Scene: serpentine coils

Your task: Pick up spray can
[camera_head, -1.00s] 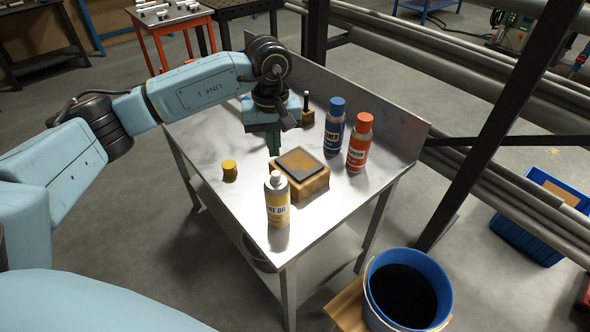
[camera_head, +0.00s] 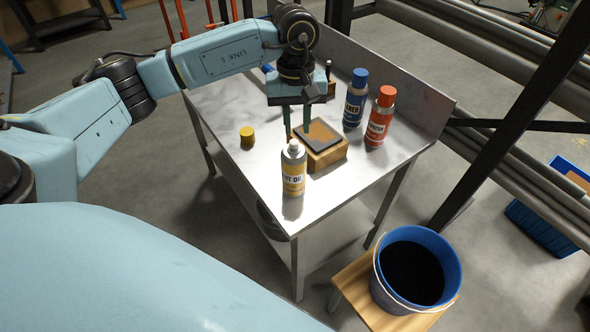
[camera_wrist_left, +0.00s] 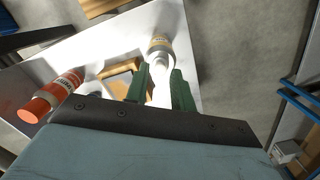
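Three cans stand upright on the metal table. The nearest is a pale can with a yellow label reading "OIL" (camera_head: 293,172); a blue can (camera_head: 355,100) and an orange-red can (camera_head: 380,118) stand at the right. My left gripper (camera_head: 297,128) is open and empty, its two green fingers pointing down just behind the oil can. In the left wrist view, the oil can (camera_wrist_left: 159,48) lies beyond the gap between the open fingers (camera_wrist_left: 160,85). The orange-red can (camera_wrist_left: 50,97) shows at the left there. My right gripper is not in view.
A wooden block with a dark-framed top (camera_head: 326,157) stands close behind and right of the oil can. A small yellow cylinder (camera_head: 247,137) stands left. The table (camera_head: 225,110) has a raised back edge. A blue bucket (camera_head: 408,238) sits on a wooden stool at front right.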

